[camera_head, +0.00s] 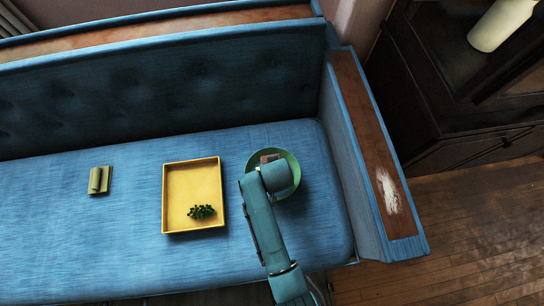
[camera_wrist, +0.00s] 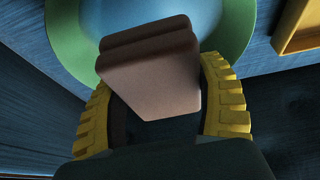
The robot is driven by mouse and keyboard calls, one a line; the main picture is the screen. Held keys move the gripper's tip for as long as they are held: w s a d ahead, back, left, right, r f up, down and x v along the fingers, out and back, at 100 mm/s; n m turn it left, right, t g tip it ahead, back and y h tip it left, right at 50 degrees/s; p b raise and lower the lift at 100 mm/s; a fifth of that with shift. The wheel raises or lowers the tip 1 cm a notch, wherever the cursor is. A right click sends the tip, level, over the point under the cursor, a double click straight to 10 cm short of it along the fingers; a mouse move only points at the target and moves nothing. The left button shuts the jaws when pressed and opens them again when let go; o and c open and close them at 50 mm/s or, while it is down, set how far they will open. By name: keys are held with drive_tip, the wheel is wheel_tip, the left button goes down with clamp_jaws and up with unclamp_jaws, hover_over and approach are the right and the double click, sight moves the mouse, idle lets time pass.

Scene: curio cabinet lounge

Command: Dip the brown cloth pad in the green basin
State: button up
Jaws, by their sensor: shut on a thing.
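The brown cloth pad (camera_wrist: 150,75) is held between the yellow fingers of my gripper (camera_wrist: 160,105) in the wrist view. In the head view a small part of the pad (camera_head: 270,158) shows past my arm. The green basin (camera_head: 291,160) sits on the blue sofa seat near the right armrest. Its green rim (camera_wrist: 235,30) and bluish inside (camera_wrist: 205,18) show behind the pad in the wrist view. The pad is over the basin; I cannot tell whether it touches the inside. My arm hides much of the basin in the head view.
A yellow tray (camera_head: 190,163) with a dark green leafy thing (camera_head: 202,211) lies left of the basin. Its edge (camera_wrist: 297,25) shows in the wrist view. An olive folded item (camera_head: 98,180) lies farther left. The sofa's armrest (camera_head: 375,150) and backrest (camera_head: 160,80) bound the seat.

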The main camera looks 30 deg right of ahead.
drive_tip(key=shift+d+f, duration=0.1)
drive_tip(key=shift+f, duration=0.15)
idle(0.3)
drive_tip(key=shift+f+b, duration=1.65)
drive_tip(key=shift+f, duration=1.25)
wheel_tip(320, 180, up, 8)
drive_tip(key=p, duration=0.8)
drive_tip(key=shift+p, duration=0.3)
wheel_tip(320, 180, up, 5)
drive_tip(key=p, duration=0.5)
drive_tip(key=shift+r, duration=0.1)
